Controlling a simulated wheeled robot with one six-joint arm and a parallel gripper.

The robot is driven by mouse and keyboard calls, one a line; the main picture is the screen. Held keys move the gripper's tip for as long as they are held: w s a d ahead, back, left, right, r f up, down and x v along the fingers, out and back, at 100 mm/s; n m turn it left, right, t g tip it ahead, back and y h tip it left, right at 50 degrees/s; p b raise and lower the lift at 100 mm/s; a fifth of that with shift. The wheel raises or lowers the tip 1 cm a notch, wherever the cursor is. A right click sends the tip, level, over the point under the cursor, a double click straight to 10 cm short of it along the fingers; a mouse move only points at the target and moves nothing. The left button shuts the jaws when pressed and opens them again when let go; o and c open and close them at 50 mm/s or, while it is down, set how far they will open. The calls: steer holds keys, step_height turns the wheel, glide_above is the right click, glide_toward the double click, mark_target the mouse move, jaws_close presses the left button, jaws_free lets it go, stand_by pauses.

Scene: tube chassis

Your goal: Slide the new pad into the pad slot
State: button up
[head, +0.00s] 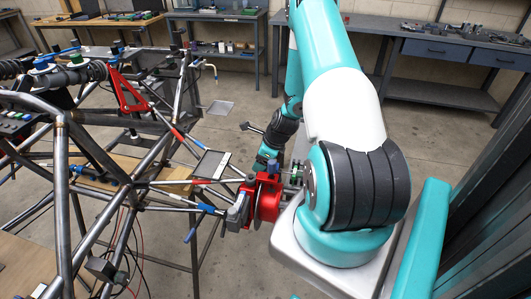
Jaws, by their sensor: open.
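My gripper (267,160) is at the end of my teal arm, just above and behind a red brake-like assembly (267,196) with a round disc. It points down and is open. Its fingertips are small and partly hidden, and I see nothing held between them. A grey block (237,211) sits on the left side of the red assembly. I cannot make out the new pad or the pad slot at this size. My arm's near links hide the area right of the assembly.
A tube chassis (122,180) fills the left, with red suspension arms and blue-ended tubes reaching toward the red assembly. Cables hang below it. Workbenches (440,45) with tools line the back wall. The floor (235,110) between chassis and benches is mostly clear. Dark panels (495,180) stand at the right.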

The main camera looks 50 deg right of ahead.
steer(key=b+v, duration=0.1)
steer(key=v, duration=1.6)
steer(key=shift+b, duration=0.4)
steer(key=shift+r, duration=0.1)
